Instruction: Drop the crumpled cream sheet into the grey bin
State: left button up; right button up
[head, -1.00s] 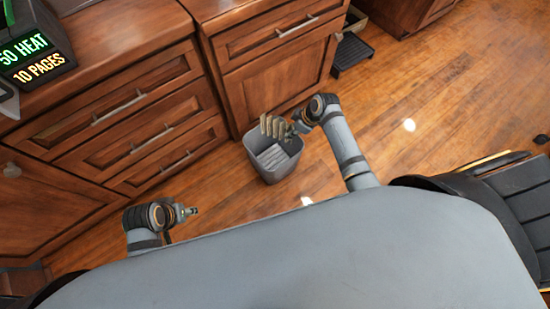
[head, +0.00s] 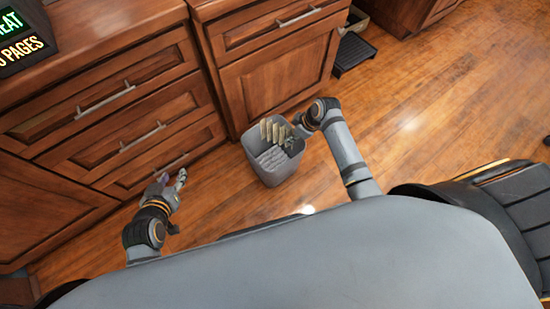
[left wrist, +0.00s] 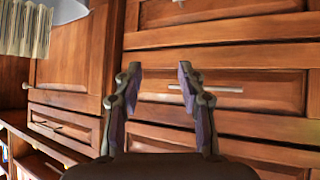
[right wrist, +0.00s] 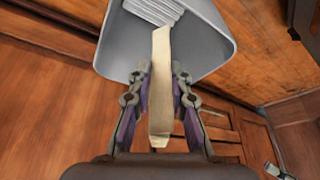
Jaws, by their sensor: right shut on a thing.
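The crumpled cream sheet (head: 272,129) is pleated and stands upright at the back rim of the grey bin (head: 257,169). My right gripper (head: 292,131) is shut on its right end. In the right wrist view the sheet (right wrist: 161,85) shows edge-on between the fingers, with its far part over the opening of the bin (right wrist: 209,38). Whether it touches the rim I cannot tell. My left gripper (head: 171,181) is open and empty, left of the bin in front of the drawers. The left wrist view also shows the sheet (left wrist: 24,27) at its top left.
Wooden drawers (head: 120,110) and a cabinet (head: 280,72) stand behind the bin. A device with a lit display (head: 22,38) sits on the counter at the upper left. A dark low tray (head: 353,53) lies on the floor beyond.

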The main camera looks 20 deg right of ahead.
jog(key=shift+f+b, duration=0.5)
jog(key=shift+b, duration=0.1)
pick_arm(q)
jog(key=w+r+t, duration=0.6)
jog(key=r, duration=0.6)
jog(key=shift+w+a, duration=0.35)
jog(key=shift+w, duration=0.05)
pick_arm(e)
jog(key=o, duration=0.9)
jog(key=shift+c, duration=0.2)
jog(key=v, duration=1.2)
jog(key=shift+d, duration=0.1)
